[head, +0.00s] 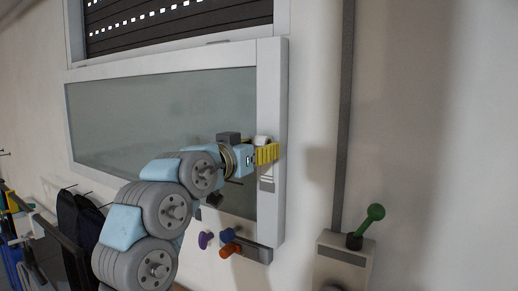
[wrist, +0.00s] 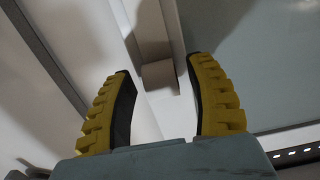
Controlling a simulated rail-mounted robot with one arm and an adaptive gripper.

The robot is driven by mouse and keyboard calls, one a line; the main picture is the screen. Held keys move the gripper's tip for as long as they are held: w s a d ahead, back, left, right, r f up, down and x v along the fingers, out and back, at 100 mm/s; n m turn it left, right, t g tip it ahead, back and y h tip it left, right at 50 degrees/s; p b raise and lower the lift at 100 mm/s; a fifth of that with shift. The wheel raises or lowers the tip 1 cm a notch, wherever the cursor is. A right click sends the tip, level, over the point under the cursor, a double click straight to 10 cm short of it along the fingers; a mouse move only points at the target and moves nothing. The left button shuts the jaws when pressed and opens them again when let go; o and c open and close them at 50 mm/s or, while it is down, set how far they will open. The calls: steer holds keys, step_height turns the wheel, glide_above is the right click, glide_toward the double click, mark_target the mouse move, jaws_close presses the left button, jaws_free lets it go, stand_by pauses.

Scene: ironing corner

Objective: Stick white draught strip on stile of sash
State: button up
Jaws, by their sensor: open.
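The sash (head: 160,74) is a white frame around grey glass, with its wide white stile (head: 272,100) on the right. My gripper (head: 267,153) is at this stile about mid-height, its yellow fingers seen from the side. A small white piece (head: 262,140), possibly the draught strip, shows just above the fingers. In the wrist view my gripper (wrist: 160,68) is open, with a finger at each side. A pale block-like end (wrist: 158,77) on a narrow upright piece shows between the fingertips. I cannot tell whether the fingers touch it.
Purple (head: 205,240), blue (head: 228,234) and orange (head: 229,251) knobs are below the glass, beside a grey bracket (head: 256,252). A green-knobbed lever (head: 375,213) stands on a box at the lower right. A dark shutter (head: 175,28) is above.

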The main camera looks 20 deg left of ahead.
steer(key=s+a, duration=0.2)
steer(key=s, duration=0.9)
steer(key=shift+s+a, duration=0.15)
steer(key=shift+s, duration=0.25)
steer(key=shift+w, duration=0.1)
